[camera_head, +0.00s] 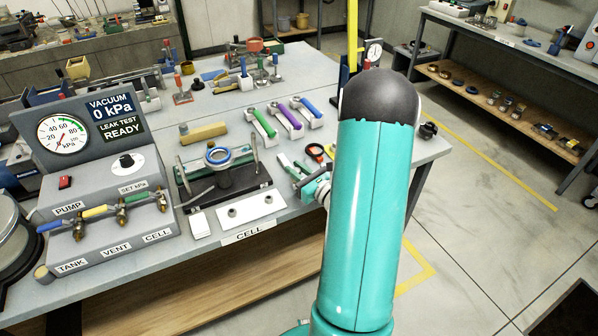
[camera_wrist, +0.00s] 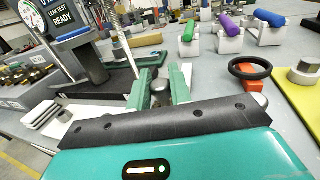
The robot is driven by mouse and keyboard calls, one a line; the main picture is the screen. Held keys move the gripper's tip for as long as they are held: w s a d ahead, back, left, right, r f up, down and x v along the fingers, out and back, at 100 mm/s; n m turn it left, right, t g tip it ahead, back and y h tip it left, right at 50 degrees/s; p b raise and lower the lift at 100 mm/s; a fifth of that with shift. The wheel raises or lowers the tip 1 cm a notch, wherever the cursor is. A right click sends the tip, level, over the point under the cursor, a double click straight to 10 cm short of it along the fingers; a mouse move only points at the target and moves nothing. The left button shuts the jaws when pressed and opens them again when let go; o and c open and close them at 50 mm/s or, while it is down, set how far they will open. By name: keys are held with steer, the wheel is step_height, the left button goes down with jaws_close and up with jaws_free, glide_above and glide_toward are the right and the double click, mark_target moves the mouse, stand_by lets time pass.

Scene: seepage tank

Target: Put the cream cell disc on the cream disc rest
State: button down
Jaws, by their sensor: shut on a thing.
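My gripper (camera_wrist: 158,88) is low over the table in the wrist view, its two green fingers closed around a small rounded grey thing (camera_wrist: 159,94). I cannot tell whether this belongs to the cream cell disc; no cream disc can be made out for sure. In the head view my gripper (camera_head: 294,170) is partly hidden by my arm, right of the dark cell stand (camera_head: 236,183). I cannot identify the cream disc rest.
The grey vacuum console (camera_head: 100,185) stands left. Green, purple and blue-topped white holders (camera_head: 290,123) stand behind. A black ring (camera_wrist: 250,69) and a yellow mat (camera_wrist: 298,95) lie right of my gripper in the wrist view. Bare tabletop (camera_wrist: 215,85) shows between.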

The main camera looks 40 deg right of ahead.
steer(key=shift+d+f, duration=0.15)
steer(key=shift+f, duration=0.75)
steer(key=shift+a, duration=0.25)
steer(key=shift+d, duration=0.2)
steer(key=shift+a+f, duration=0.1)
steer(key=shift+a, duration=0.05)
steer(key=c, duration=1.3)
jaws_free()
steer(key=shift+f, duration=0.1)
